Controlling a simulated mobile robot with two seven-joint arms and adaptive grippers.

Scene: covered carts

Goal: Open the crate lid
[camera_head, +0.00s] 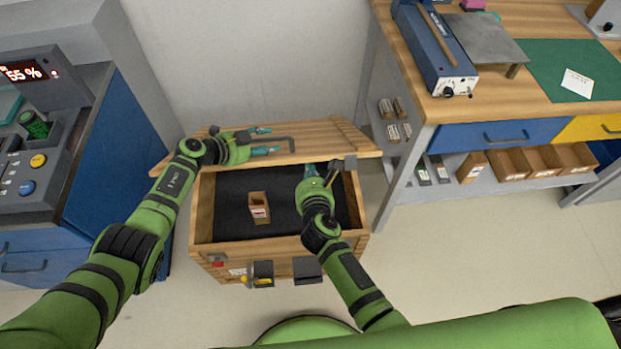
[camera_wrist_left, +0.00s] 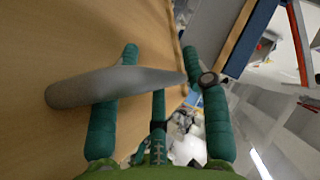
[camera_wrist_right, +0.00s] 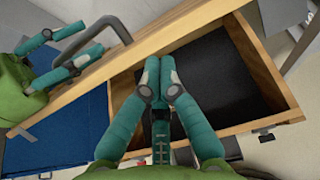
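The wooden crate (camera_head: 210,245) stands on the floor with its dark interior exposed. Its wooden lid (camera_head: 310,137) is raised and slanted along the back, with a grey bar handle (camera_head: 289,138). My left gripper (camera_head: 264,140) is at this handle with its fingers apart. In the left wrist view the handle (camera_wrist_left: 80,90) crosses in front of the left finger; I see no closed grip. My right gripper (camera_head: 309,170) is over the crate opening, close to the lid's lower edge. In the right wrist view its fingertips (camera_wrist_right: 165,75) are together with nothing visible between them.
A small brown box (camera_head: 259,210) stands inside the crate. A workbench (camera_head: 425,104) with shelves is close on the right, and a blue cabinet (camera_head: 112,165) is on the left. The grey wall (camera_head: 250,60) is behind. Open floor (camera_head: 480,245) lies right of the crate.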

